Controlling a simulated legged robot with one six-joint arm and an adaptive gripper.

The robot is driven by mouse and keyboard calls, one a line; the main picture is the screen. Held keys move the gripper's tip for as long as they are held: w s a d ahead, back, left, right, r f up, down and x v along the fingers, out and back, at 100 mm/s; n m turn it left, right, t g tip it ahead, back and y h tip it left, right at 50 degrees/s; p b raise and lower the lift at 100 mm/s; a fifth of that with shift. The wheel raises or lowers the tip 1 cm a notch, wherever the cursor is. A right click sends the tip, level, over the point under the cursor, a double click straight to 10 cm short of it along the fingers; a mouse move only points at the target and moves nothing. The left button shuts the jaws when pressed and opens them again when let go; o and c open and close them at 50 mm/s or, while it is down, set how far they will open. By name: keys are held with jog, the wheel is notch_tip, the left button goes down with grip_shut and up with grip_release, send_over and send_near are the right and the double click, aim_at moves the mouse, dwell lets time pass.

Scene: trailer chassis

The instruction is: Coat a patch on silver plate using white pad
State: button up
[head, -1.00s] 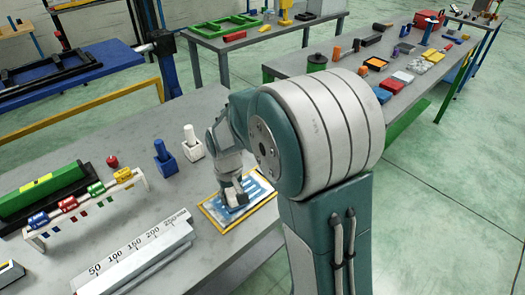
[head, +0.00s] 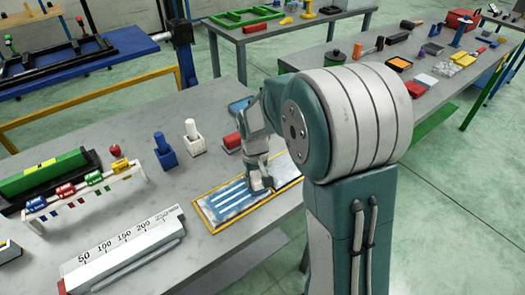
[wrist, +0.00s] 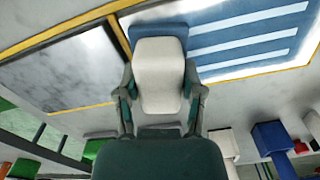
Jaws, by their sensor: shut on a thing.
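The silver plate (head: 285,170) lies flat on the near edge of the grey bench, framed by a yellow border. Its left panel carries a blue area with white stripes (head: 232,197); this also shows in the wrist view (wrist: 235,40). The bare silver panel shows in the wrist view (wrist: 75,72), across a yellow dividing line. My gripper (head: 260,181) is over the plate near this divide. In the wrist view my gripper (wrist: 158,100) is shut on the white pad (wrist: 158,70). I cannot tell whether the pad touches the plate.
A red block (head: 232,141), a white holder (head: 193,140) and a blue holder (head: 164,152) stand behind the plate. A long ruler-marked block (head: 125,250) lies at the front left. A rack with coloured tags (head: 85,188) stands further left. Bare bench lies between them and the plate.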

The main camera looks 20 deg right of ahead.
jog(key=shift+w+d+r, duration=0.1)
jog(key=shift+d+r, duration=0.3)
jog(key=shift+r, duration=0.25)
jog(key=shift+d+r, duration=0.35)
jog(key=shift+r, duration=0.25)
jog(key=shift+a+r, duration=0.75)
jog(key=shift+r, duration=0.3)
jog(key=shift+a+r, duration=0.1)
jog(key=shift+r, duration=0.3)
jog(key=shift+d+r, duration=0.4)
jog(key=shift+r, duration=0.25)
jog(key=shift+d+r, duration=0.35)
jog(key=shift+r, duration=0.3)
jog(key=shift+a, duration=0.55)
jog(key=shift+d, duration=0.35)
